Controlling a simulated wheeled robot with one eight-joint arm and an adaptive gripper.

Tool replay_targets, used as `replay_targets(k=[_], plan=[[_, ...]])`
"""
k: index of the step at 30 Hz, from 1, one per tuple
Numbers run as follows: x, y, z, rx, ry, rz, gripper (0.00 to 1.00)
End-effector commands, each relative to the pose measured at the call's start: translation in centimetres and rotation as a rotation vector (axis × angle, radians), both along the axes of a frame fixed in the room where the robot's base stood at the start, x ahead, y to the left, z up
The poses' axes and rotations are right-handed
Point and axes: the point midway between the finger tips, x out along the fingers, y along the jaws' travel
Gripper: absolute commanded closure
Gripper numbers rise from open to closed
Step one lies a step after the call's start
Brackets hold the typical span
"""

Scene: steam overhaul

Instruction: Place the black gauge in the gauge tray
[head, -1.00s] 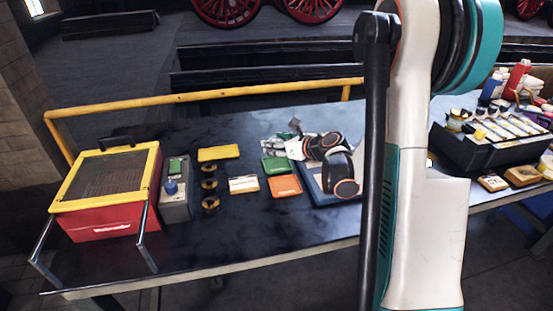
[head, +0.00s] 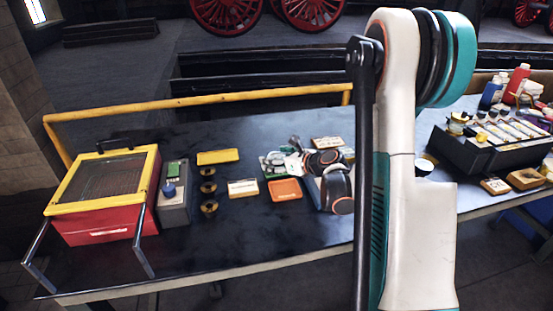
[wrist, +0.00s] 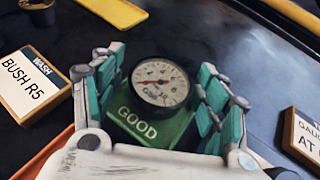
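A round gauge with a white dial and dark rim (wrist: 160,82) lies face up over the green gauge tray (wrist: 150,128), which is marked GOOD. My gripper (wrist: 163,62) is around it in the wrist view, with a finger on each side. Narrow gaps show between the fingers and the rim, so the gripper looks open. In the head view my gripper (head: 292,160) is low over the table and covers most of the green tray. Whether the gauge rests fully on the tray is hard to tell.
An orange tray (head: 286,190) lies just in front, with a white card (head: 243,188) and a yellow tray (head: 218,156) to the left. A card (head: 327,143) stands behind my gripper. A red and yellow box (head: 105,195) is far left. The table front is clear.

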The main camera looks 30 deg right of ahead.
Motion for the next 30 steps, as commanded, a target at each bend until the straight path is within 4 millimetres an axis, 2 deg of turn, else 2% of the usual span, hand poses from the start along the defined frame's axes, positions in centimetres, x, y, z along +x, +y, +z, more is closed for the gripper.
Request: replay_targets(k=[9, 11, 24, 30], plan=[[0.0, 0.0, 0.3, 0.0, 0.0, 0.0, 0.32], [-0.6, -0.2, 0.6, 0.0, 0.0, -0.001, 0.32], [-8.1, -2.1, 4.0, 0.001, 0.0, -0.003, 0.32], [-10.2, -2.6, 4.8, -0.001, 0.0, -0.002, 0.32]])
